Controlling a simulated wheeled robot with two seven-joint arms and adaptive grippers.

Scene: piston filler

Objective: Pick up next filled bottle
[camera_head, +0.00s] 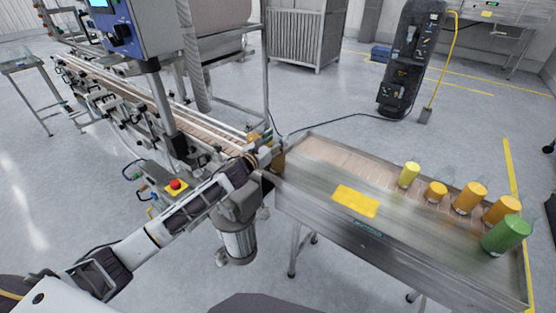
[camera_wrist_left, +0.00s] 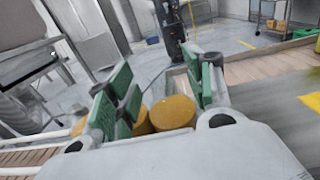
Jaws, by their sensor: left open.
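Two orange-topped bottles (camera_wrist_left: 173,113) (camera_wrist_left: 142,121) show side by side between and beyond the fingers, low in that view. In the head view one orange bottle (camera_head: 278,160) is partly hidden behind the gripper, and another orange top (camera_head: 253,137) shows at the conveyor's end. My right gripper is not in view.
The steel table (camera_head: 320,207) carries a yellow bottle (camera_head: 409,175), several orange bottles (camera_head: 469,198) and a green one (camera_head: 506,234) at its right. A yellow label (camera_head: 356,201) lies on its front. The conveyor (camera_head: 125,88) with guide rails and a red stop button (camera_head: 175,184) stand left.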

